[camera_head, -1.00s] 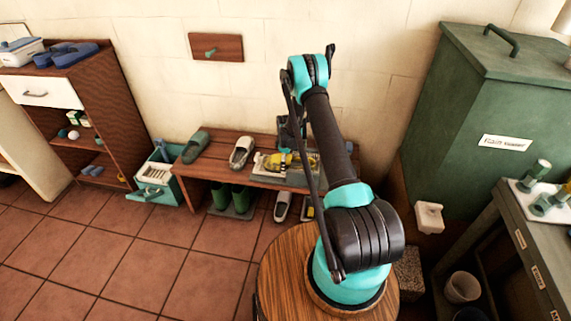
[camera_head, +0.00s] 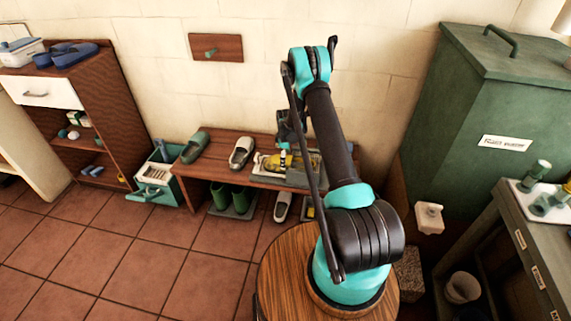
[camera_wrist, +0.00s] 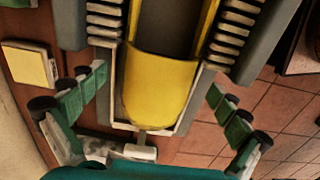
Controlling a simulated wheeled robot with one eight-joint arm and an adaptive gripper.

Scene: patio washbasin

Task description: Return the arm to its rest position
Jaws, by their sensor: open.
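My arm stands on the round wooden top (camera_head: 285,262) and is bent, with its elbow high. My gripper (camera_head: 285,138) hangs in front of the wall, above the low bench (camera_head: 225,148), partly hidden behind my arm. In the wrist view my gripper (camera_wrist: 157,82) has its two green-and-black fingers spread wide to the left and right, with nothing held between them. Beyond the fingers lies a yellow object (camera_wrist: 160,88) in a grey holder with ribbed sides (camera_wrist: 235,40). The yellow object also shows on the bench in the head view (camera_head: 270,162).
Shoes (camera_head: 241,152) stand on the bench, green boots (camera_head: 232,198) below it. A shelf unit (camera_head: 100,105) and teal crate (camera_head: 160,180) are at left. A green water tank (camera_head: 480,120) and grey table (camera_head: 510,235) are at right. The left floor is clear.

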